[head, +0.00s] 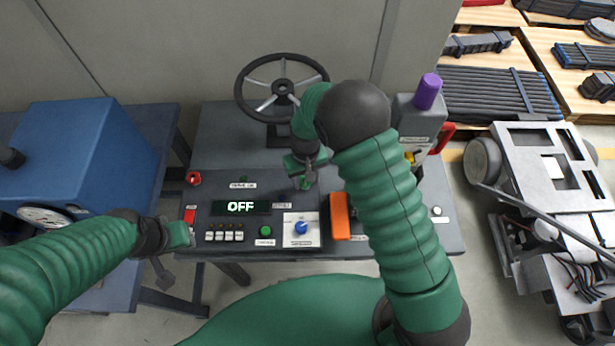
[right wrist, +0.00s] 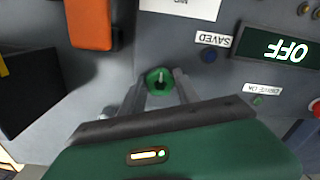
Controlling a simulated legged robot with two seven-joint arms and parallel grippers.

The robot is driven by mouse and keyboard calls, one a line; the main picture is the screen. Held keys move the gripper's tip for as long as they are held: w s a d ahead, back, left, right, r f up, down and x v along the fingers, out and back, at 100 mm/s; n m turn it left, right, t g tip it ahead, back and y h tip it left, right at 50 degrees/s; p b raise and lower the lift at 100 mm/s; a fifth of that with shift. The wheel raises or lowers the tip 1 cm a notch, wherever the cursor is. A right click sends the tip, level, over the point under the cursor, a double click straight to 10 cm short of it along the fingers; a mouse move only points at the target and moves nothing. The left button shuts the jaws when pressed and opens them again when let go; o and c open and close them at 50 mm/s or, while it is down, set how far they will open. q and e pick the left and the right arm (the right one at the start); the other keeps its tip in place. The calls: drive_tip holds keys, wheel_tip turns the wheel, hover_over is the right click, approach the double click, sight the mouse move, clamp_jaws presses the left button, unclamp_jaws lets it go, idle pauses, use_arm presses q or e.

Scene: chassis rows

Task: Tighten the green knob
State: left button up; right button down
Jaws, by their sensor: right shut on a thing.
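The green knob (right wrist: 159,76) is on the grey panel in the right wrist view, between the two fingers of my right gripper (right wrist: 160,88). The fingers touch its sides and are shut on it. In the head view my right gripper (head: 303,182) points down at the panel's upper middle, right of the OFF display; the knob is mostly hidden there. My left gripper (head: 178,236) is at the panel's left front corner, near the red switch. Its finger opening does not show clearly.
The console panel (head: 350,252) has an OFF display (head: 240,207), a green button (head: 265,230), a blue dial (head: 301,228) and an orange handle (head: 340,216). A black handwheel (head: 243,92) stands behind. A blue box (head: 75,150) is left; a wheeled chassis (head: 560,180) is right.

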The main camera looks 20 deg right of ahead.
drive_tip(key=shift+w+r, duration=0.15)
drive_tip(key=shift+w, duration=0.05)
drive_tip(key=c, duration=0.9)
unclamp_jaws()
drive_tip(key=shift+a, duration=0.3)
drive_tip(key=shift+d, duration=0.45)
wheel_tip(320, 180, up, 17)
drive_tip(key=shift+f+b, duration=0.2)
drive_tip(key=shift+b, duration=0.15)
drive_tip(key=shift+s+d+f+m+t, duration=0.15)
drive_tip(key=shift+s+d+f+t, duration=0.5)
drive_tip(key=shift+s, duration=1.85)
drive_tip(key=shift+s+d+f+m+t, duration=0.2)
drive_tip(key=shift+s+d, duration=0.7)
drive_tip(key=shift+s, duration=1.65)
drive_tip(key=shift+s+d+f+m+t, duration=0.1)
drive_tip(key=shift+s+d+f+t, duration=0.6)
drive_tip(key=shift+s, duration=1.8)
